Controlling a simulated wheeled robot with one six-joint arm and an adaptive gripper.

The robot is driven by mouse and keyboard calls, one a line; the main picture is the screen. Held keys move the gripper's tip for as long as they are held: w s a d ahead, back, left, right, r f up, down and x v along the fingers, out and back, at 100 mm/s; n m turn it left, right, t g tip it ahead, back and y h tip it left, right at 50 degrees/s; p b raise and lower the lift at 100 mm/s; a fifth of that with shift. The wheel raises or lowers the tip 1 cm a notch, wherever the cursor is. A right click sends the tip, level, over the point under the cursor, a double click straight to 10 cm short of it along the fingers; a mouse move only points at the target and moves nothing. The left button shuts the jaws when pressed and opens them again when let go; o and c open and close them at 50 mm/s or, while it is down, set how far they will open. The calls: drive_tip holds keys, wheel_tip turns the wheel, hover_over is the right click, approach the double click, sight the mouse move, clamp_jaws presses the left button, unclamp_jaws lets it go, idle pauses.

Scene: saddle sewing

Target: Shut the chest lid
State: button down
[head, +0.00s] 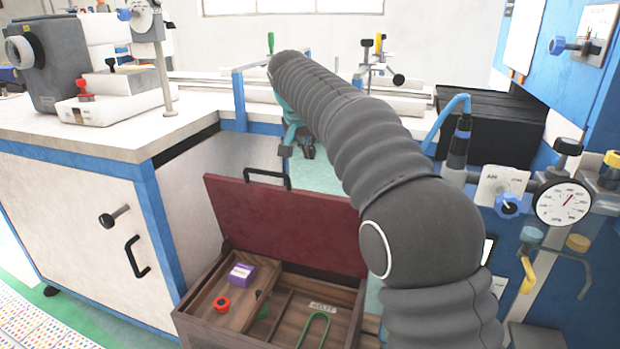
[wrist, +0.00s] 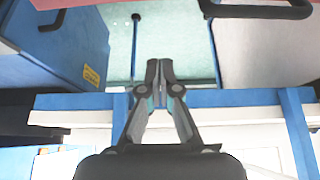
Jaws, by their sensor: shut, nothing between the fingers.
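The wooden chest (head: 215,322) stands low in front of me with its dark red lid (head: 290,222) raised, leaning back at a steep angle. A black handle (head: 268,178) is on the lid's upper edge. The lid's edge (wrist: 90,3) and the handle (wrist: 258,10) also show at the top of the wrist view. My gripper (head: 305,152) is behind and above the raised lid, to the right of the handle, apart from it. In the wrist view my gripper (wrist: 160,66) is shut with its fingertips together and empty. My arm hides the lid's right edge.
Inside the chest are a purple box (head: 241,274), a red ring (head: 222,304) and a green loop (head: 316,328). A white and blue cabinet (head: 75,215) stands close on the left. A panel with a gauge (head: 563,202) is on the right, with a black case (head: 490,125) behind.

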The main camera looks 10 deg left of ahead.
drive_tip(key=x, duration=1)
drive_tip(key=shift+s+a+f+b, duration=0.15)
drive_tip(key=shift+s+b, duration=0.2)
drive_tip(key=shift+s, duration=0.6)
drive_tip(key=shift+s+a+f+b, duration=0.1)
drive_tip(key=shift+s+f+b, duration=0.2)
drive_tip(key=shift+s, duration=0.65)
drive_tip(key=shift+r, duration=0.1)
